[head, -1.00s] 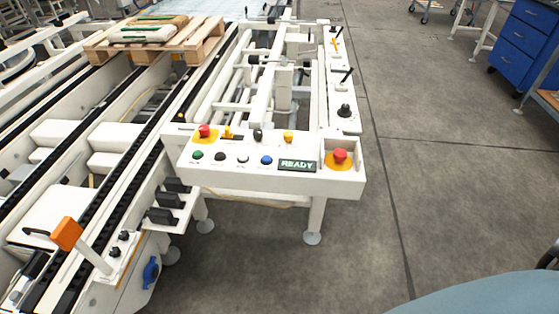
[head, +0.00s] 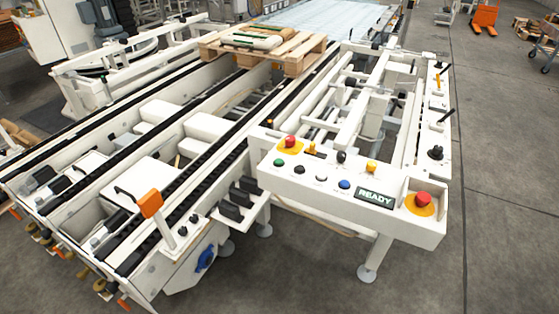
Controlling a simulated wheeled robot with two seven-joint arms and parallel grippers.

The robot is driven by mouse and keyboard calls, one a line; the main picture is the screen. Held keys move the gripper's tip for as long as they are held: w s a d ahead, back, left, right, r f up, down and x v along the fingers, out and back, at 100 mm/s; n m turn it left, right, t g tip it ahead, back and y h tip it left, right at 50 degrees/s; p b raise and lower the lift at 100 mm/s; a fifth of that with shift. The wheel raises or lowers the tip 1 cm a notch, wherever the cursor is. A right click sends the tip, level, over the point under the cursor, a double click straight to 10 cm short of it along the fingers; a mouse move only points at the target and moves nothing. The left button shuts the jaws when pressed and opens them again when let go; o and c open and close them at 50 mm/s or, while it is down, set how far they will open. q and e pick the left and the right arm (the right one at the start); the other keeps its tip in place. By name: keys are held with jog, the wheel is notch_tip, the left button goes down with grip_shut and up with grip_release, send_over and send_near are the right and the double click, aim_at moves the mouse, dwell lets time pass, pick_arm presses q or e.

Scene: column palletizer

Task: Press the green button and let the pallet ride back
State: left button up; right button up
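The green button (head: 279,162) is at the left end of the front face of a white control panel (head: 330,198). Black, white and blue buttons follow it to the right, then a display (head: 375,196) reading READY. A wooden pallet (head: 297,57) with a few bags (head: 250,38) on it sits across the conveyor's black chain tracks (head: 205,145), toward the back. Neither of my grippers shows in the head view, and nothing touches the green button.
Red mushroom buttons on yellow plates stand at the panel's left (head: 290,142) and right (head: 423,199). An orange-headed lever (head: 150,204) rises at the conveyor's near end. Grey floor (head: 510,220) is clear on the right. An orange pallet truck (head: 486,18) stands far back.

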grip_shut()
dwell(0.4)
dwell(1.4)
